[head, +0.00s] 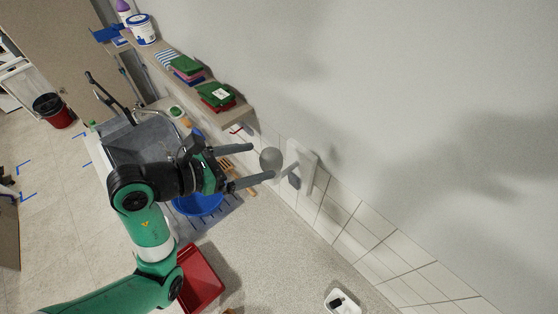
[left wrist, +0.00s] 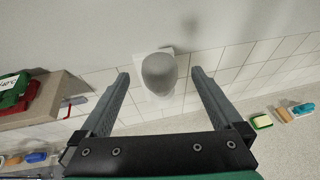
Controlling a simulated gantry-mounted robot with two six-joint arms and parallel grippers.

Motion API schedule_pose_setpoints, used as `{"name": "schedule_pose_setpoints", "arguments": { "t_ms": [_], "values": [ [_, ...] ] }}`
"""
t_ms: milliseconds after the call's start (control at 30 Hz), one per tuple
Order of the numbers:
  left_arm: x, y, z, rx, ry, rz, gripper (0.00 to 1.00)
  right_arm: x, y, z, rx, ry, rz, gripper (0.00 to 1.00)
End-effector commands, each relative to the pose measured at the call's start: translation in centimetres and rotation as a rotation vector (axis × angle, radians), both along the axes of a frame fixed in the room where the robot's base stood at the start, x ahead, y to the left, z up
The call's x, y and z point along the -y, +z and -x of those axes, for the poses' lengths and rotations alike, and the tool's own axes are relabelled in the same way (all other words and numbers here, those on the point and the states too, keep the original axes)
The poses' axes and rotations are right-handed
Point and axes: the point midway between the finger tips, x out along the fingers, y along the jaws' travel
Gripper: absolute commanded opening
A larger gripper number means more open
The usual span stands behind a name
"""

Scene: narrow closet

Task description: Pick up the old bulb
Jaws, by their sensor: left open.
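The old bulb (head: 271,158) is a grey, rounded bulb at the white wall fixture (head: 303,170). In the left wrist view the bulb (left wrist: 159,73) sits in front of the pale fixture plate (left wrist: 168,95), centred between my fingers. My left gripper (head: 262,161) is open, with one finger on each side of the bulb's line. In the left wrist view a gap shows between the bulb and each finger of the left gripper (left wrist: 160,80). The bulb's base is hidden behind its globe. My right gripper is not in view.
A wall shelf (head: 235,112) with green and red packs (head: 214,95) and a paint can (head: 141,29) runs left of the fixture. Below are a blue bucket (head: 198,204), a red bin (head: 203,279) and a white dish (head: 342,302). The wall to the right is clear.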

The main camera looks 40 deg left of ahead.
Motion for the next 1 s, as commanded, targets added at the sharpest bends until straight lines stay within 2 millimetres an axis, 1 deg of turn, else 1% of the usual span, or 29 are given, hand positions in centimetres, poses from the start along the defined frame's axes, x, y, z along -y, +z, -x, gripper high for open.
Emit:
{"name": "schedule_pose_setpoints", "arguments": {
  "t_ms": [33,133,200,367,433,567,700,933,967,1000],
  "values": [
    [0.3,-0.4,-0.9,-0.004,-0.005,0.003,1.00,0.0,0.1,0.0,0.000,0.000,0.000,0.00],
    [0.6,-1.0,-2.4,-0.001,-0.004,0.001,1.00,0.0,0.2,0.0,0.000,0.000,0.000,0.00],
    [0.7,-1.3,-3.0,0.000,-0.003,0.001,1.00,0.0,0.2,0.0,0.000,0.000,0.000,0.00],
    [0.7,-1.5,-3.4,0.001,-0.002,0.000,1.00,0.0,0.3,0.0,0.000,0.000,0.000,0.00],
    [0.7,-1.9,-3.9,0.000,-0.003,0.001,1.00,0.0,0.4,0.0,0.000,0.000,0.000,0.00],
    [1.0,-3.5,-5.6,-0.004,-0.004,0.003,1.00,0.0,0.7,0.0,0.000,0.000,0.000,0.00],
    [1.2,-4.1,-7.4,0.001,-0.003,0.000,1.00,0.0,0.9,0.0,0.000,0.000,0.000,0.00],
    [1.3,-4.3,-7.7,0.003,-0.002,-0.001,1.00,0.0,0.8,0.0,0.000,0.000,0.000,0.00],
    [1.3,-4.3,-7.7,0.003,-0.002,-0.001,0.98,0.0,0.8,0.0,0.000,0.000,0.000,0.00],
    [1.3,-4.3,-7.7,0.003,-0.001,0.000,0.91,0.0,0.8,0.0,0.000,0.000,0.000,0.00]
  ]
}}
